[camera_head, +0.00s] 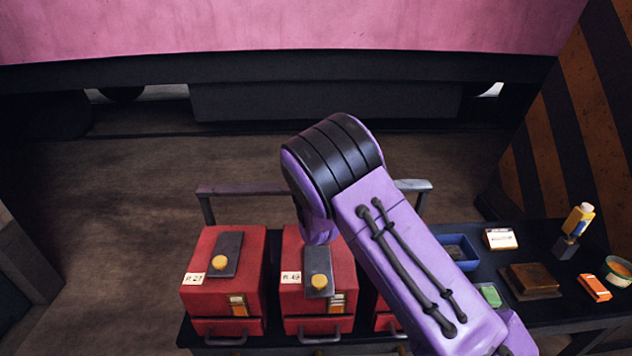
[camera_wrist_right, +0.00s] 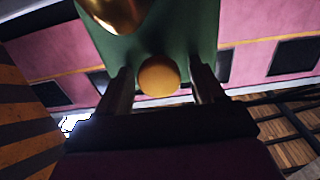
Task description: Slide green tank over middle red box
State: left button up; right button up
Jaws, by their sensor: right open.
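The middle red box (camera_head: 338,267) stands on the dark bench between two other red boxes. It carries a white label and a dark plate with a yellow knob on top, and has a handle at its front. The green tank (camera_wrist_right: 190,35) shows only in the right wrist view, with a brass dome on it and a round yellow knob (camera_wrist_right: 158,75) facing the camera. My right gripper (camera_wrist_right: 162,88) is open, its fingers on either side of the knob with gaps. In the head view my purple right arm hides it. My left gripper is not in view.
A left red box (camera_head: 215,305) stands beside the middle one; the right red box (camera_head: 382,312) is mostly behind my arm.

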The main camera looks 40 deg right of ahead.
jog(key=b+v, duration=0.2)
jog(key=v, duration=0.8)
jog(key=shift+s+a, duration=0.1)
